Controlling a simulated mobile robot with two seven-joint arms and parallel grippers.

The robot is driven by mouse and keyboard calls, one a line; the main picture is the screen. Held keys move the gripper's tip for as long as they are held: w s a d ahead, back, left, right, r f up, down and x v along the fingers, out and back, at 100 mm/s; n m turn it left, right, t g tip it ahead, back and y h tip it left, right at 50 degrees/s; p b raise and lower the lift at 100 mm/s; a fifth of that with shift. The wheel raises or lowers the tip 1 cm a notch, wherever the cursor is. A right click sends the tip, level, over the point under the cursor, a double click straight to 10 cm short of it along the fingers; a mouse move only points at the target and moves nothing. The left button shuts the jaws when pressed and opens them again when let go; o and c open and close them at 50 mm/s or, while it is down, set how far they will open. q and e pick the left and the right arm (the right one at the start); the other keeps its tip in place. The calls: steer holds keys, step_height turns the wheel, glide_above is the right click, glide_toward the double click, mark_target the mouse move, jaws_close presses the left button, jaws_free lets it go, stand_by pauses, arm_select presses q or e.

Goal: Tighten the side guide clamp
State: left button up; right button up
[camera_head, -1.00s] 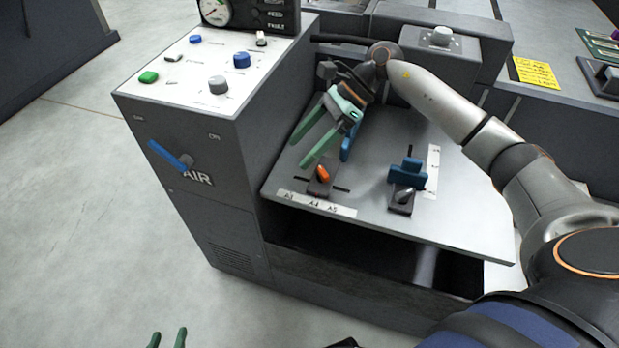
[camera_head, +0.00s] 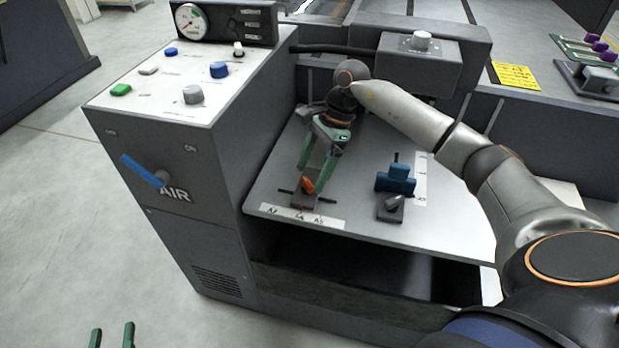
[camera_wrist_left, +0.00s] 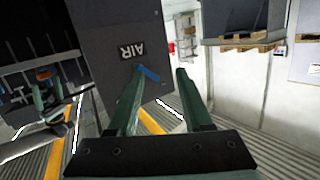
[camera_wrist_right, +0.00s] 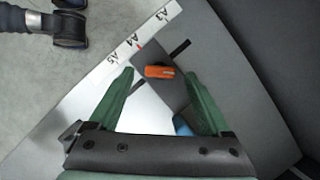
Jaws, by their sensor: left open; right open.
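The orange clamp lever (camera_head: 308,185) sits on a dark block at the front of the grey feed plate (camera_head: 345,202), behind the A3 A4 A5 scale (camera_head: 292,214). My right gripper (camera_head: 312,176) is open and points down at it. A blue part (camera_wrist_right: 182,125) is partly hidden behind a finger. My left gripper (camera_head: 112,335) is open and empty at the bottom left, away from the plate.
A second clamp with a grey lever (camera_head: 394,202) and blue block (camera_head: 395,179) stands to the right. A control box with knobs (camera_head: 193,94), a gauge (camera_head: 190,20) and a blue AIR handle (camera_head: 143,170) rises at left. A yellow note (camera_head: 515,76) lies behind.

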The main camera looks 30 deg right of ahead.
steer(key=shift+x, duration=0.95)
arm_select(q)
steer(key=shift+w+r+t, duration=0.2)
steer(key=shift+r+t, duration=0.2)
steer(key=shift+r, duration=0.45)
arm_select(e)
steer(key=shift+r, duration=0.1)
jaws_close()
